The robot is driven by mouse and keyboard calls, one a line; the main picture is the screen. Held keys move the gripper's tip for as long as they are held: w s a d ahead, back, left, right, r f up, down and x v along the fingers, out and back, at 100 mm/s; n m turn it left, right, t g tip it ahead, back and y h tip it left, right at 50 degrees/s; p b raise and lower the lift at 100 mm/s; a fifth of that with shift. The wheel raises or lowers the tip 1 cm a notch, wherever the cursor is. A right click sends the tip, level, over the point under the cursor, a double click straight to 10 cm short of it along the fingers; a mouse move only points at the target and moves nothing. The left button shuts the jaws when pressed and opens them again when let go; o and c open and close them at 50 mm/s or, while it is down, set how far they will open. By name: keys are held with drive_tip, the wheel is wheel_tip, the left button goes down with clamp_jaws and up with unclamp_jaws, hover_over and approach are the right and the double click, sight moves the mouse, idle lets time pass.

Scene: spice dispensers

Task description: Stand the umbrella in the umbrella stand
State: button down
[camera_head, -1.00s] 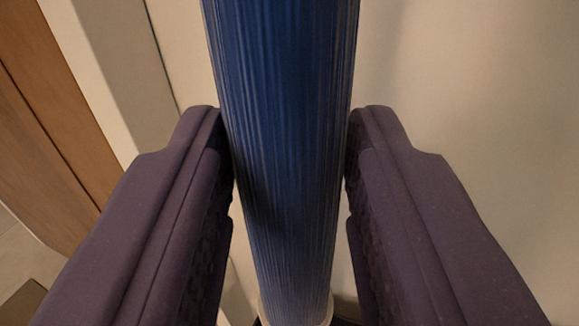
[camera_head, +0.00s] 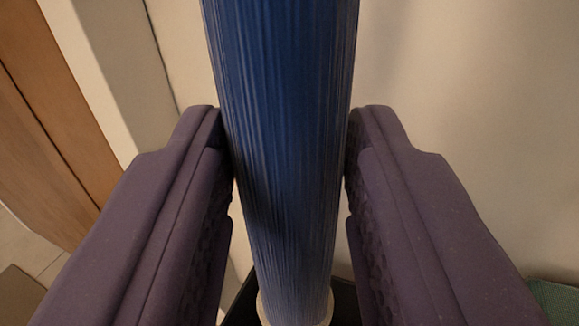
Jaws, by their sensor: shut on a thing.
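The umbrella (camera_head: 285,150) is a blue, finely ribbed shaft that runs from the top to the bottom of the view, between my gripper's purple fingers. My gripper (camera_head: 288,112) is shut on the umbrella, one finger pressed on each side. A pale ring (camera_head: 294,308) surrounds the umbrella's lower visible part. A dark shape (camera_head: 346,296) shows behind and on both sides of that ring. I cannot tell if it is the umbrella stand. Both ends of the umbrella are out of view or hidden.
A cream wall (camera_head: 470,110) fills the right and back. A brown wooden panel or door (camera_head: 60,130) with a pale frame (camera_head: 95,70) stands at left. Tiled floor (camera_head: 40,250) shows at lower left. A green patch (camera_head: 556,299) lies at lower right.

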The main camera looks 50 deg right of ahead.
drive_tip(key=shift+f, duration=0.15)
drive_tip(key=c, duration=0.6)
unclamp_jaws()
drive_tip(key=shift+c, duration=0.2)
drive_tip(key=shift+a, duration=0.1)
drive_tip(key=p+v, duration=0.3)
drive_tip(key=v, duration=0.4)
drive_tip(key=shift+s+a, duration=0.25)
